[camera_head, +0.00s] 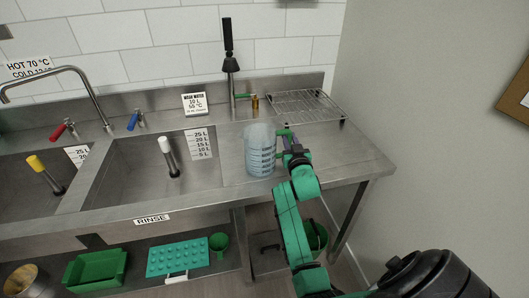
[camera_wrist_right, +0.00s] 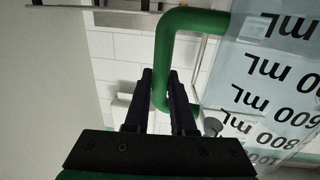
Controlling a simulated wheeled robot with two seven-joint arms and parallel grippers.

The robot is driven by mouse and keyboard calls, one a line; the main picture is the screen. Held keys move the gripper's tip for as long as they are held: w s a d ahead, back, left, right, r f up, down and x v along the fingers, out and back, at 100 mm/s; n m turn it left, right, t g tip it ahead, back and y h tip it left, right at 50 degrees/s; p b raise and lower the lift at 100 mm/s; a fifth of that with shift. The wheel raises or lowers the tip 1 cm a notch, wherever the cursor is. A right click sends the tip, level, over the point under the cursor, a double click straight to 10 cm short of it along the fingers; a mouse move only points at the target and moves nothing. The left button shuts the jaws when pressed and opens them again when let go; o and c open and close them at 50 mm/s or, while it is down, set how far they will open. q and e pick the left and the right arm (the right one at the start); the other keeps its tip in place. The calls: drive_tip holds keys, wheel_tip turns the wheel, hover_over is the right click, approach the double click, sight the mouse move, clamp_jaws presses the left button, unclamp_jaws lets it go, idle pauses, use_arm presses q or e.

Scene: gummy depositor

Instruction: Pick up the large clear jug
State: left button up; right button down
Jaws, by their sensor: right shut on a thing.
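The large clear jug (camera_head: 260,152) is upright at the counter right of the sinks, with pale bluish walls and measuring marks. I cannot tell for sure whether its base touches the steel. In the right wrist view the jug (camera_wrist_right: 265,85) fills the right side, its mL marks upside down, and its green handle (camera_wrist_right: 185,22) runs down between the fingers. My right gripper (camera_head: 289,144) is at the jug's right side, shut on the handle; its dark fingers also show in the right wrist view (camera_wrist_right: 162,95). My left gripper is out of view.
Steel sinks (camera_head: 130,178) lie to the left. A black-handled tool (camera_head: 229,50) rises at the back. The lower shelf holds a turquoise tray (camera_head: 178,257) and a green cup (camera_head: 219,244).

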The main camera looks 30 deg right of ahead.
drive_tip(key=shift+r, duration=0.1)
idle(0.3)
wheel_tip(320, 180, up, 20)
drive_tip(key=c, duration=1.5)
unclamp_jaws()
clamp_jaws()
